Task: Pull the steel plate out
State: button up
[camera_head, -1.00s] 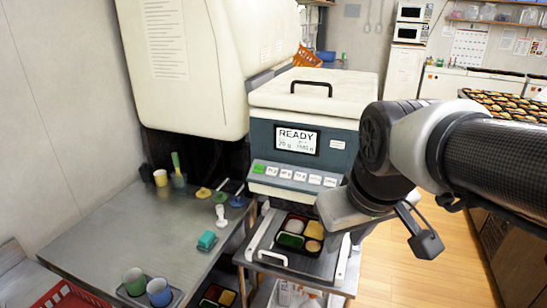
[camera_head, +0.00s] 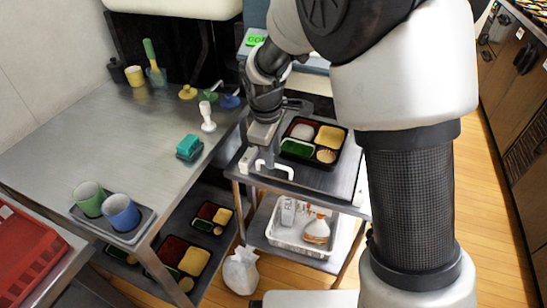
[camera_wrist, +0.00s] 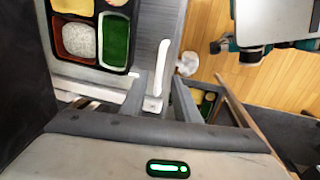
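The steel plate (camera_head: 335,183) lies on the stand under the machine and bears a black bento tray (camera_head: 283,151) with food in its compartments. A white handle (camera_head: 273,168) rises at the plate's front left; in the wrist view the white handle (camera_wrist: 162,66) shows between and beyond the fingers. My gripper (camera_head: 262,140) is over the plate's left side, close to the handle. In the wrist view my gripper's fingers (camera_wrist: 162,100) are apart. I cannot tell whether they touch the handle. The plate's far part is hidden by my arm and the machine.
A steel table (camera_head: 100,130) at left holds cups, a teal block (camera_head: 189,147) and a white stamp-like tool (camera_head: 207,117). Below the plate is a white basket (camera_head: 300,238) with bottles. A white bag (camera_head: 240,270) is on the floor. Floor right of the stand is clear.

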jog(key=shift+w+d+f, duration=0.1)
jog(key=shift+w+f, duration=0.05)
jog(key=shift+f, duration=0.6)
jog(key=shift+w+f, duration=0.15)
jog(key=shift+f, duration=0.55)
grip_shut()
